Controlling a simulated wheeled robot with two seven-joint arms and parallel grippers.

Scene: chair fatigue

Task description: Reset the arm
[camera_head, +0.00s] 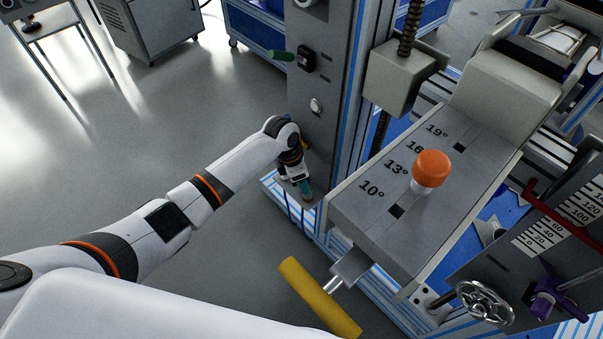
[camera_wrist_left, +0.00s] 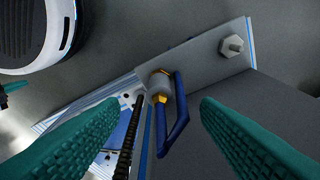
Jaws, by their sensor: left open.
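My left arm reaches in from the left in the head view. My left gripper (camera_head: 303,188) is beside the grey upright panel (camera_head: 318,125) of the machine, low near its base. In the left wrist view its two teal fingers (camera_wrist_left: 161,103) are apart. A blue loop-shaped handle (camera_wrist_left: 179,132) on a grey and brass fitting (camera_wrist_left: 160,88) shows between them, with no visible contact. The handle is not clear in the head view, where the gripper and arm cover that spot. My right gripper is in neither view.
An angled grey block with degree marks (camera_head: 372,222) carries an orange knob (camera_head: 432,168). A yellow bar (camera_head: 318,297) juts out in front. A handwheel (camera_head: 486,302) and purple clamp (camera_head: 548,300) stand at right.

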